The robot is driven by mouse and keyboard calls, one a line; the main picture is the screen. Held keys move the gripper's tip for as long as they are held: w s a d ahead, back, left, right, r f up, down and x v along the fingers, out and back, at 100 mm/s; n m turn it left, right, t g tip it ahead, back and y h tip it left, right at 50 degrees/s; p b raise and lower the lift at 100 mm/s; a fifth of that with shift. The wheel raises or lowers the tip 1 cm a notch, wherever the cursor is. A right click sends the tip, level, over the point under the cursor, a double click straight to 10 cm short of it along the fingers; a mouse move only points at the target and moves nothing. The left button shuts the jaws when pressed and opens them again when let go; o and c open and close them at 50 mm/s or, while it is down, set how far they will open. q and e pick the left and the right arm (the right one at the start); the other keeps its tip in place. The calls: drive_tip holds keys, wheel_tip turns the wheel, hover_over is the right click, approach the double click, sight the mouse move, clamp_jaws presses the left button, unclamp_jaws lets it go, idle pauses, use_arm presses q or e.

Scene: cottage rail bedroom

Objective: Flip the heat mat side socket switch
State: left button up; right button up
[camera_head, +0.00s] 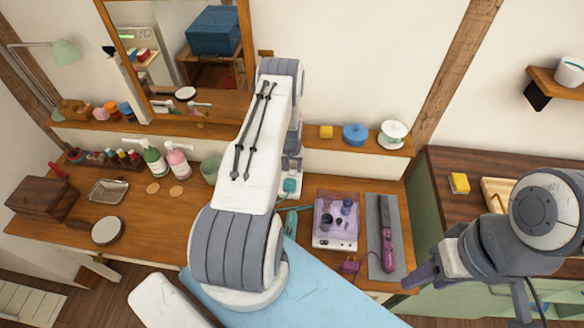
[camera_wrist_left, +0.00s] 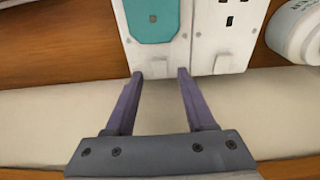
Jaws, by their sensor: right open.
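In the left wrist view a white double socket plate (camera_wrist_left: 205,45) fills the top middle. Its left outlet is covered by a teal plug or cover (camera_wrist_left: 150,22); its right outlet shows bare dark slots. Pale tabs, possibly the switches, show at its lower edge. My left gripper (camera_wrist_left: 168,74) is open and empty, its tips at the plate's lower edge; contact cannot be told. In the head view my left arm hides most of that spot. A grey mat (camera_head: 374,215) lies on the table with a purple styling tool (camera_head: 386,236) on it. My right gripper (camera_head: 424,268) is open and empty at right.
A clear purple box (camera_head: 336,222) stands left of the mat. Pump bottles (camera_head: 178,163), a wooden box (camera_head: 43,193) and a round brush or mirror (camera_head: 108,231) are on the left of the table. A white roll-like container (camera_wrist_left: 298,30) is right of the sockets. A ledge runs above the table.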

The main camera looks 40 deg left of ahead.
sight(292, 174)
idle(0.3)
use_arm(q)
wheel_tip(292, 174, up, 10)
drive_tip(key=s+b, duration=0.1)
drive_tip(key=b, duration=0.2)
drive_tip(key=shift+s+d+r, duration=0.15)
drive_tip(key=shift+d, duration=0.25)
